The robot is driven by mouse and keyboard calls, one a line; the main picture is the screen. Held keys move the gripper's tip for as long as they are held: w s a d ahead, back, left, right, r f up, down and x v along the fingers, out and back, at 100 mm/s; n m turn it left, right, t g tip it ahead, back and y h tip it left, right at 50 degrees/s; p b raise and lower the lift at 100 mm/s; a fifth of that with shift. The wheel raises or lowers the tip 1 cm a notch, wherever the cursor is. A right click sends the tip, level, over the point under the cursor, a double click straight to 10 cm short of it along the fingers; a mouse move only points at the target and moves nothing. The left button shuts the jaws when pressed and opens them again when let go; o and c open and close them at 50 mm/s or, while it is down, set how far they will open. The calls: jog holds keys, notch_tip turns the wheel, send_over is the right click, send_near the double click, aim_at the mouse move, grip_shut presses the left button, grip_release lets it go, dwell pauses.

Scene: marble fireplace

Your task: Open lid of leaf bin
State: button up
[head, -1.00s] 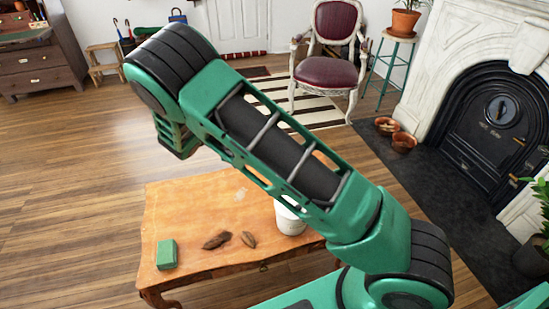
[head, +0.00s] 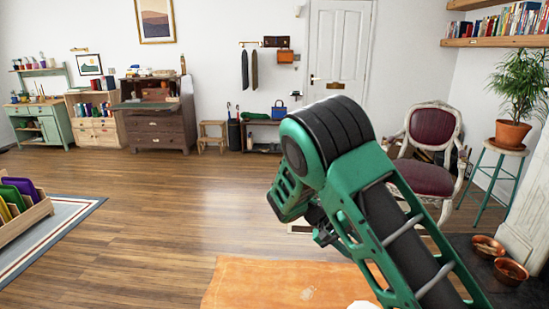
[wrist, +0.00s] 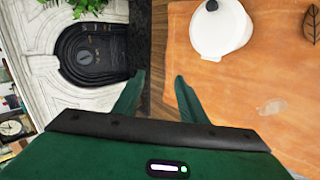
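The white leaf bin (wrist: 224,32) stands on the orange-brown wooden table (wrist: 250,85) in the wrist view, near the top edge. A small dark spot shows on its pale round top; I cannot tell whether the lid is fully down. In the head view only a sliver of the bin (head: 362,304) shows at the bottom edge. A brown leaf (wrist: 312,24) lies on the table beside the bin. My gripper (wrist: 154,82) is open and empty, with its two green fingers apart. It is clear of the bin, which lies up and to the right in the wrist view.
The table (head: 255,285) shows at the bottom of the head view, partly behind my arm. A chair (head: 427,160), a plant stool (head: 490,180) and copper bowls (head: 510,271) are on the right. The fireplace (wrist: 85,55) is beside the table.

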jog(key=s+d+r+m+g+y, duration=0.15)
jog(key=s+d+r+y, duration=0.45)
jog(key=s+d+r, duration=0.65)
jog(key=s+r+m+t+y, duration=0.2)
jog(key=s+t+y, duration=0.1)
jog(key=s, duration=1.9)
jog(key=shift+s+r, duration=0.25)
jog(key=shift+s, duration=0.15)
jog(key=shift+d, duration=0.1)
